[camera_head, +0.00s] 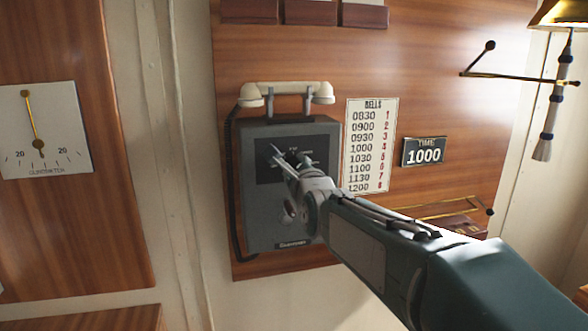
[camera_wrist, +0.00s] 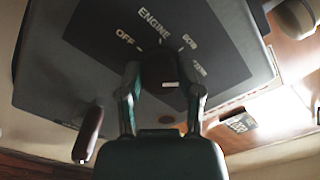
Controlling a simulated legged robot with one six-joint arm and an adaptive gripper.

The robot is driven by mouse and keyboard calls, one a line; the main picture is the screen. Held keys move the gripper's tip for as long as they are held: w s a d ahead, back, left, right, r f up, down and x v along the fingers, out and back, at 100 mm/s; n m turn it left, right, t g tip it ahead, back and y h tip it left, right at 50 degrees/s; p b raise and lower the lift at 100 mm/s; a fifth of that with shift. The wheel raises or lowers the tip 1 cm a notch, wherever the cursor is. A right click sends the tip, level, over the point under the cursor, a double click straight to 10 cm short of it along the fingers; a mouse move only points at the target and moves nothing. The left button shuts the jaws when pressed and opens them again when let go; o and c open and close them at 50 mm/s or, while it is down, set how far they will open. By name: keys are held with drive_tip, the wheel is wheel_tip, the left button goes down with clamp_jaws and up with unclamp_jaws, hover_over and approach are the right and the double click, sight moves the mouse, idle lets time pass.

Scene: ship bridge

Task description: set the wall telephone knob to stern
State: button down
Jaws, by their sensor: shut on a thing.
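The grey wall telephone (camera_head: 262,215) hangs on the wood panel with a cream handset (camera_head: 290,90) on top. Its dark dial plate (camera_wrist: 95,30) carries the labels OFF, ENGINE, BOW and one that seems to read STERN. The dark selector knob (camera_wrist: 160,68) sits between my fingers at the plate's lower middle. It bears a small white mark, but I cannot tell which label it points to. My gripper (camera_head: 284,160) reaches the plate from the lower right, and its fingers (camera_wrist: 163,82) are shut on the knob from both sides. In the head view my gripper hides the knob.
A brown handle (camera_wrist: 88,135) sticks out beside my gripper, low on the telephone. A bells chart (camera_head: 370,145) and a time sign (camera_head: 423,151) hang right of the telephone. A brass rail (camera_head: 440,210) and a hanging brass bell (camera_head: 562,14) are farther right. A clinometer (camera_head: 45,130) is at left.

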drive_tip(key=shift+f+m, duration=0.3)
drive_tip(key=shift+f, duration=0.15)
drive_tip(key=shift+c, duration=1.3)
unclamp_jaws()
drive_tip(key=shift+w, duration=0.1)
drive_tip(key=shift+r, duration=0.15)
drive_tip(key=shift+r, duration=0.1)
drive_tip(key=v, duration=1.2)
